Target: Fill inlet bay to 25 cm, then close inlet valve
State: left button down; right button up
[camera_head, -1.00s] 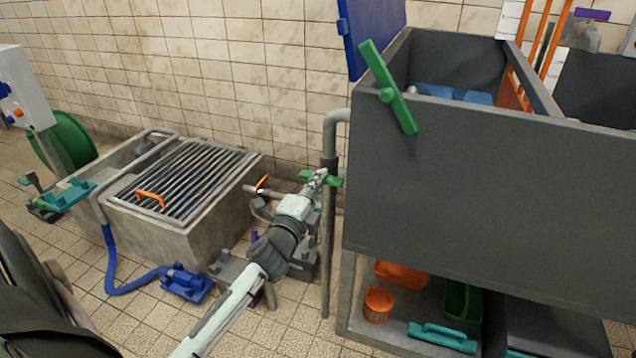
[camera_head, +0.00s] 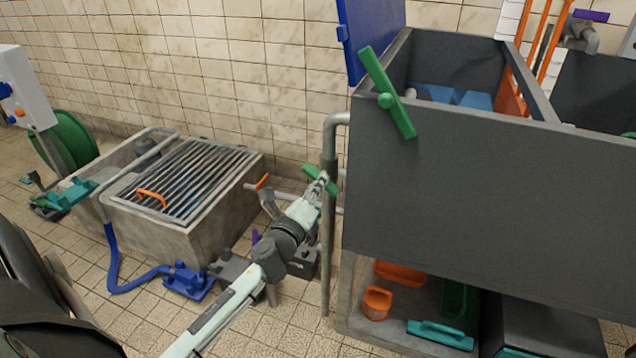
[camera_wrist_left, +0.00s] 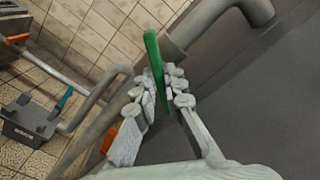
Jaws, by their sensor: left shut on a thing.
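My left gripper (camera_head: 321,184) is shut on a green valve handle (camera_head: 311,173), at the upright grey pipe (camera_head: 329,145) beside the tank. In the left wrist view the green handle (camera_wrist_left: 154,62) stands between the two pale fingers of the gripper (camera_wrist_left: 163,90). The big dark grey tank (camera_head: 480,190) fills the right side. Its left bay shows blue (camera_head: 455,96) low inside; I cannot tell its level. A second green lever (camera_head: 388,95) sits tilted on the tank's upper left corner. White scale strips (camera_head: 509,18) stand at the bay's back. My right gripper is not in view.
A concrete pit with a bar grate (camera_head: 185,180) stands left. A blue hose (camera_head: 112,265) runs from it to a blue pump (camera_head: 186,280) on the floor. An orange basket (camera_head: 377,303) and a teal-handled tool (camera_head: 440,335) lie beneath the tank.

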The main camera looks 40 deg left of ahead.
pick_arm(q)
jog(key=shift+m, duration=0.4)
jog(key=c, duration=1.6)
grip_release()
jog(key=v, duration=1.2)
